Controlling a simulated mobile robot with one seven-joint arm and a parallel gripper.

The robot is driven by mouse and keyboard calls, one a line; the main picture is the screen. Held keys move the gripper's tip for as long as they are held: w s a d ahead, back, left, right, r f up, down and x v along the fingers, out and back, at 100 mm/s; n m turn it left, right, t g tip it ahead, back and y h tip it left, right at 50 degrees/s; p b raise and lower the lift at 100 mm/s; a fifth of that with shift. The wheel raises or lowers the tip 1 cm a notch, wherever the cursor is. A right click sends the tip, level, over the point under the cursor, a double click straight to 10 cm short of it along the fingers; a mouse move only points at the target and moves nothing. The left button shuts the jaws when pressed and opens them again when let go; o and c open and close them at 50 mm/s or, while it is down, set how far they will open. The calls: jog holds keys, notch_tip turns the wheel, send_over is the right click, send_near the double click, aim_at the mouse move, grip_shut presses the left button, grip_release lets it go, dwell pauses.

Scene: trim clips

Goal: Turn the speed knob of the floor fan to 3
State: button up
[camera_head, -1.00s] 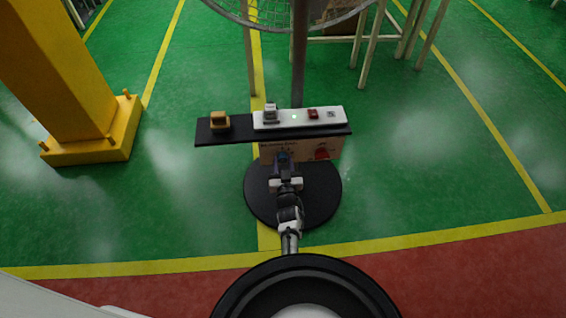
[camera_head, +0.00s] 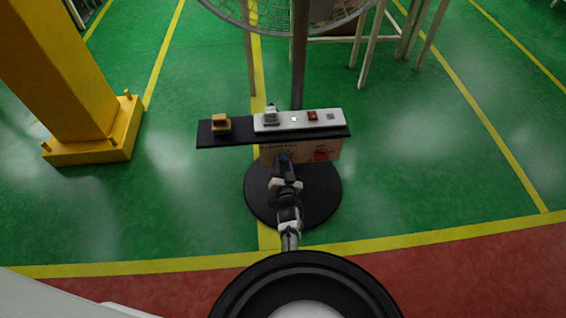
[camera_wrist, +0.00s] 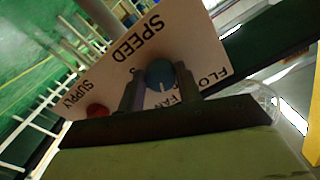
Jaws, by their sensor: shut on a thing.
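The floor fan's control panel (camera_head: 323,152) is a light board below a dark shelf on the fan's post. In the wrist view the panel (camera_wrist: 196,42) reads SPEED and FLOOR FAN, upside down and tilted. The blue speed knob (camera_wrist: 160,73) has a white pointer line toward the bottom of the picture. My gripper (camera_wrist: 160,78) is shut on the knob, one finger on each side. In the head view my gripper (camera_head: 284,170) reaches the panel's left part and mostly hides the knob. Most scale marks are hidden, so the setting cannot be read.
A red part (camera_wrist: 97,110) sits by the word SUPPLY on the panel. The shelf (camera_head: 170,141) above my gripper carries an orange block (camera_head: 220,123) and a white strip (camera_head: 335,117) with a red switch. A yellow column (camera_head: 75,75) stands left.

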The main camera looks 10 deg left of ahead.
jog(key=m, duration=0.2)
jog(key=m+p, duration=0.1)
jog(key=m, duration=0.1)
jog(key=shift+r+m, duration=0.2)
jog(key=shift+m, duration=0.2)
jog(key=m+p, duration=0.1)
jog(key=m, duration=0.4)
jog(key=shift+p, duration=0.35)
jog(key=m+p, duration=0.1)
jog(key=m, duration=0.8)
jog(key=shift+p, duration=0.4)
jog(key=shift+m, duration=0.3)
jog(key=o, duration=1)
jog(key=shift+c, duration=0.2)
